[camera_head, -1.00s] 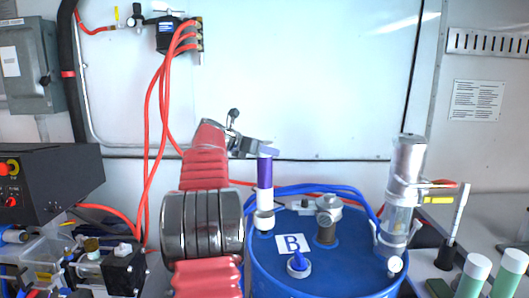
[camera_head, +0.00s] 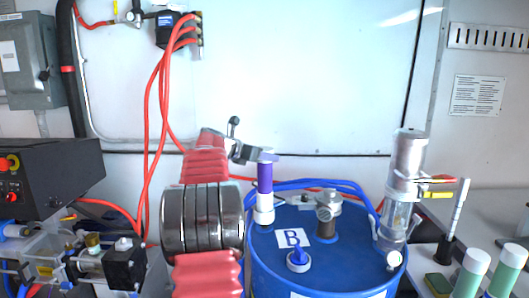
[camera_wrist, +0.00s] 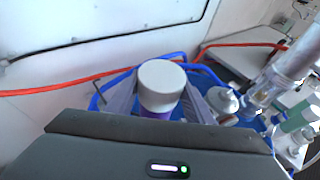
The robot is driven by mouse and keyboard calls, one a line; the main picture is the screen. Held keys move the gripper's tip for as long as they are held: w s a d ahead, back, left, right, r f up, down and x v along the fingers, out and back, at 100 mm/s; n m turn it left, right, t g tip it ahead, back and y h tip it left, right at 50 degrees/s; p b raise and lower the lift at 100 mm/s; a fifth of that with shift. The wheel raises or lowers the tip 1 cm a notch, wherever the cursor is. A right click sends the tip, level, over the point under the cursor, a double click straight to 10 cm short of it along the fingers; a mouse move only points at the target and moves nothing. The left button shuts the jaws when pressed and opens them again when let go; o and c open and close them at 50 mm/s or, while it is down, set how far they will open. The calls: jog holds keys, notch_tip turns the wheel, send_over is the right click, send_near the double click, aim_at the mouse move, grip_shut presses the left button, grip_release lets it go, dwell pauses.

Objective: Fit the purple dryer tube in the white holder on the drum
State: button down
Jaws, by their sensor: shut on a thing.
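The dryer tube (camera_head: 264,180), purple in the middle with white ends, stands upright above the left rear of the blue drum (camera_head: 325,262). My gripper (camera_head: 265,157) is shut on its upper end. In the wrist view, the tube's white cap (camera_wrist: 161,84) shows between the two fingers, with a little purple below it. The white holder (camera_head: 264,216) is on the drum top directly under the tube. The tube's white lower end meets the holder's top and appears to be partly in it. How deep it sits is hidden.
A grey-capped fitting (camera_head: 327,212) and a blue-and-white cap (camera_head: 298,260) are on the drum top. A clear-and-silver cylinder (camera_head: 404,190) stands at the drum's right edge. Blue hoses (camera_head: 330,184) run behind. The wall behind is flat.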

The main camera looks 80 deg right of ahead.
aim_at(264, 163)
jog(key=shift+f, duration=0.9)
jog(key=shift+w+f, duration=0.15)
jog(key=shift+f, duration=0.35)
dwell(1.3)
jog(key=c, duration=1.2)
grip_release()
jog(key=shift+o, duration=0.2)
jog(key=shift+f, duration=0.1)
jog(key=shift+a, duration=0.15)
jog(key=v, duration=1.1)
jog(key=shift+w, duration=0.15)
